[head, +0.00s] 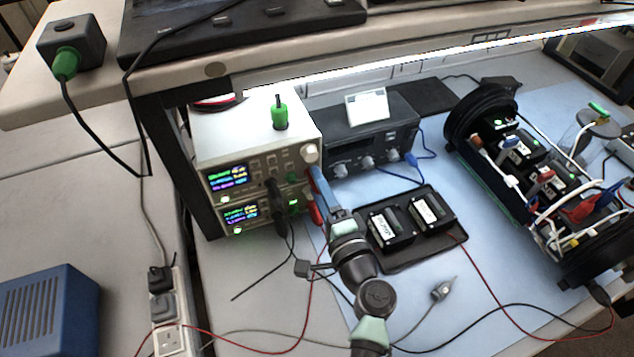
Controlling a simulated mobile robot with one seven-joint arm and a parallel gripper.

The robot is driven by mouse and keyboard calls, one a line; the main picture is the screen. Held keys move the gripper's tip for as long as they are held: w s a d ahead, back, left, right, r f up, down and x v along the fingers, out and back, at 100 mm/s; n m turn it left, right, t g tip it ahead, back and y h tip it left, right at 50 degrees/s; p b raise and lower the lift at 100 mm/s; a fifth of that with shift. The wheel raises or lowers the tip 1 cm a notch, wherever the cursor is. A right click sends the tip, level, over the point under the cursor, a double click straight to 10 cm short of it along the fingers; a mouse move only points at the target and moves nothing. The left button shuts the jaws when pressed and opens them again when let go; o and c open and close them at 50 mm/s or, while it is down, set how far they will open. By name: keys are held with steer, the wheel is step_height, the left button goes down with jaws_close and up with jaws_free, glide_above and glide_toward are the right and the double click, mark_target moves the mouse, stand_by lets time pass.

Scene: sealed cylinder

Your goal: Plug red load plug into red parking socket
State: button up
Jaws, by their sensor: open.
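A red plug (316,213), which looks like the red load plug, is at the lower right of the stacked power supplies' front. My gripper (313,173) reaches up to the right edge of that front, its tips by the upper supply's corner. It is open, with nothing seen between its fingers. The red plug is just below and beside the fingers; whether they touch is not clear. The blue fingers and wrist hide part of the area behind. I cannot pick out the red parking socket.
Two power supplies (255,150) stand stacked under a shelf, with black plugs (275,195) in front. A black tray (452,215) with two dark modules lies to the right. An opened cylinder (480,112) fills the far right. Loose wires cross the bench.

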stand_by(0.8)
jaws_close()
steer(key=shift+s, duration=0.1)
stand_by(1.4)
steer(key=shift+v, duration=2.9)
